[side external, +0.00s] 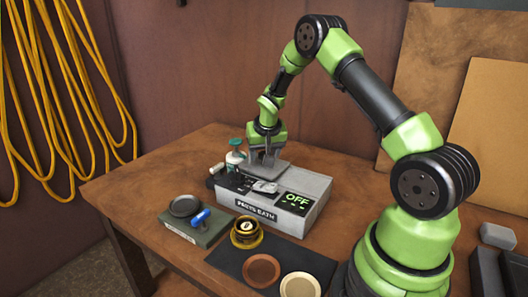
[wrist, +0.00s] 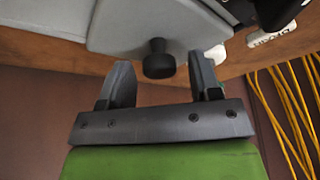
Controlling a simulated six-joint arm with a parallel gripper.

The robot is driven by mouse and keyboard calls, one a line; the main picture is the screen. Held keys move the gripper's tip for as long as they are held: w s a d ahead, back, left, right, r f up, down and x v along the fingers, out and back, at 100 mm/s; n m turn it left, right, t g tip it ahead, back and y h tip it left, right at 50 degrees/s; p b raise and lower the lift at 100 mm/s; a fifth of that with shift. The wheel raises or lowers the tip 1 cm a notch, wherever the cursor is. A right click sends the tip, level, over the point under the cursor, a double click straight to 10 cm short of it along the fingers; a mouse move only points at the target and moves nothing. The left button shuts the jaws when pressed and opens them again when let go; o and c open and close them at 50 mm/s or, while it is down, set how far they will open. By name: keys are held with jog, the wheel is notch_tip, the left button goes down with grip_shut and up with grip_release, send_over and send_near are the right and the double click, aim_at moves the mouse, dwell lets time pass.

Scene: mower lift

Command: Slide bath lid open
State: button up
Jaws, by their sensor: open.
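The parts bath (side external: 268,209) is a grey box with a "PARTS BATH" label on its front and a lit "OFF" panel (side external: 296,200) on its right side. Its grey lid (side external: 268,168) lies on top, toward the back. In the wrist view the lid (wrist: 118,28) shows as a pale plate with a dark round knob (wrist: 158,58) standing from it. My gripper (wrist: 160,80) is open, with one finger on each side of the knob and a gap visible on both sides. In the side view my gripper (side external: 265,160) is over the lid and hides the knob.
A green-topped bottle (side external: 235,155) stands behind the bath's left end. A tray (side external: 196,228) with a dark dish and a blue-handled tool is at the front left. A brass ring piece (side external: 246,232) and a dark mat (side external: 240,265) with two round discs lie in front.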

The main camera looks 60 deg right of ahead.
aim_at(284, 169)
grip_shut()
jog(key=s, duration=0.5)
jog(key=shift+s+d, duration=0.2)
jog(key=shift+s, duration=0.1)
jog(key=shift+s+a, duration=0.1)
jog(key=shift+s, duration=0.6)
grip_release()
jog(key=v, duration=1)
